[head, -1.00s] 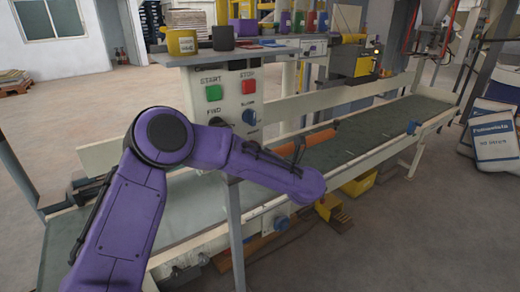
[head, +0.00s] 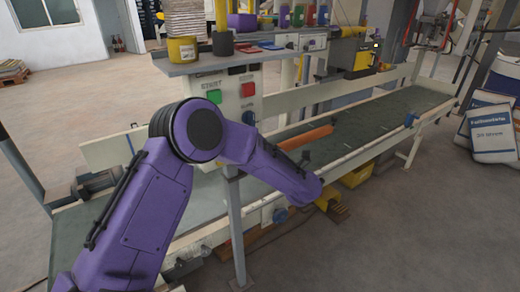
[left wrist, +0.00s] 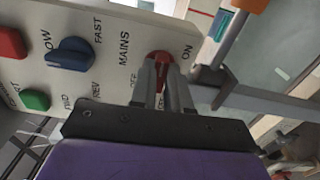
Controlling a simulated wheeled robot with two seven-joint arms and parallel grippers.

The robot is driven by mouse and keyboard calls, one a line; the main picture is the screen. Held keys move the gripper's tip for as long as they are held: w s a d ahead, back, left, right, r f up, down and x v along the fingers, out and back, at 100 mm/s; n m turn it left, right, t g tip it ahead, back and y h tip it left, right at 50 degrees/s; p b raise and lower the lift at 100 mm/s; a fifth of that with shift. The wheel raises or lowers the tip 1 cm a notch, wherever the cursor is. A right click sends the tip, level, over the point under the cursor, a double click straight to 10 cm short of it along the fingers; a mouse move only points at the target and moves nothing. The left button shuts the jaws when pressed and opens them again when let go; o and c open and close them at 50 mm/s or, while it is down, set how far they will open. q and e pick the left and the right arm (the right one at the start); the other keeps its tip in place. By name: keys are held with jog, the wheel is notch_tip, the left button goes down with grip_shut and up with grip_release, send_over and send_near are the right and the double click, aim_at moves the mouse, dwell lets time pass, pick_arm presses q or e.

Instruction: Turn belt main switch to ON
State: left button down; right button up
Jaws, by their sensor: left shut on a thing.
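In the left wrist view the white control panel (left wrist: 90,20) fills the upper left. Its red mains switch (left wrist: 161,56) sits beside the word MAINS, with ON to its right and a partly hidden OFF to its left. My left gripper (left wrist: 163,72) is shut on this red switch; the fingers cover part of it, and I cannot tell exactly where it points. In the head view the panel (head: 231,84) stands beyond my purple left arm, which hides its lower part, the switch and the gripper. My right gripper is not in view.
A blue knob (left wrist: 70,54), a green button (left wrist: 35,99) and a red button (left wrist: 10,42) are on the same panel. A shelf (head: 200,65) with cups juts out above it. The conveyor belt (head: 370,125) runs behind, with an orange bar (head: 306,138) over it. Sacks (head: 490,133) stand at right.

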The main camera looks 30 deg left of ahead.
pick_arm(q)
jog(key=shift+s+f+m, duration=0.1)
jog(key=shift+f+m, duration=0.05)
jog(key=shift+m, duration=0.25)
jog(key=c, duration=1.1)
grip_release()
jog(key=shift+d, duration=0.1)
jog(key=b+v, duration=0.1)
jog(key=v, duration=0.9)
jog(key=shift+s+b, duration=0.15)
jog(key=shift+b, duration=0.15)
jog(key=shift+d, duration=0.1)
